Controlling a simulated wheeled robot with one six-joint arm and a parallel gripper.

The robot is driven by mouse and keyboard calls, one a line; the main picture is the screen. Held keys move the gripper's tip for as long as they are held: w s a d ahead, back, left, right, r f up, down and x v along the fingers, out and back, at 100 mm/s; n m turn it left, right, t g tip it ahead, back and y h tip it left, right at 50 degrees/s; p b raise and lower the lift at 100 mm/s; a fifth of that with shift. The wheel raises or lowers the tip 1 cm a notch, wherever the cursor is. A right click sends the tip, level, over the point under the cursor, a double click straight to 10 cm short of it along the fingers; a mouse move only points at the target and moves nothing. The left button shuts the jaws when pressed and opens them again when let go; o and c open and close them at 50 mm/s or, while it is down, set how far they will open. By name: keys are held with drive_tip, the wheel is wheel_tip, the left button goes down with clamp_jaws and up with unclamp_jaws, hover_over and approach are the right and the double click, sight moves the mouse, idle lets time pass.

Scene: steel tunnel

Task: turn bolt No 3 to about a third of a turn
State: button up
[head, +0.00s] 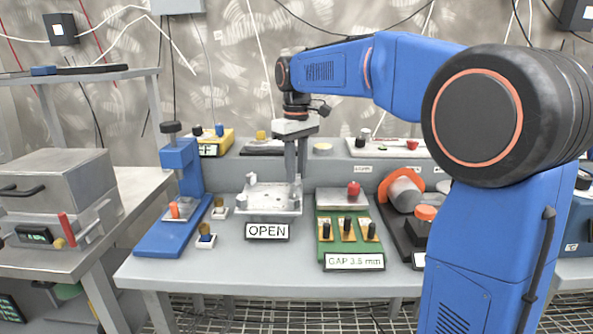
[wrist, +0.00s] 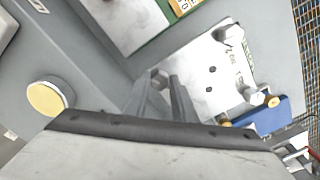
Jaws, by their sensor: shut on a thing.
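A pale metal plate (head: 262,200) with bolts standing at its corners lies on the grey bench above the OPEN sign (head: 267,231). My gripper (head: 292,181) points straight down at the plate's back right corner. In the wrist view its fingers (wrist: 164,86) are shut on a hex-headed bolt (wrist: 158,77) at one corner of the plate. Another bolt (wrist: 229,33) and a further one (wrist: 249,94) stand free of the gripper. The marks on the plate are too small to read, so I cannot tell the bolts' numbers. The fingers partly hide the gripped bolt.
A blue stand (head: 181,190) is left of the plate. A green block (head: 345,228) with several switches and a red knob (head: 354,188) are to the right. A yellow round button (head: 323,148) sits behind on the raised ledge; it also shows in the wrist view (wrist: 46,98).

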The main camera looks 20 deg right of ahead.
drive_tip(key=m, duration=0.6)
drive_tip(key=shift+m, duration=0.3)
drive_tip(key=m, duration=0.6)
drive_tip(key=shift+a, duration=0.1)
idle(0.3)
drive_tip(key=o, duration=1)
drive_tip(key=shift+o, duration=0.2)
wheel_tip(320, 180, up, 17)
drive_tip(key=shift+r, duration=0.2)
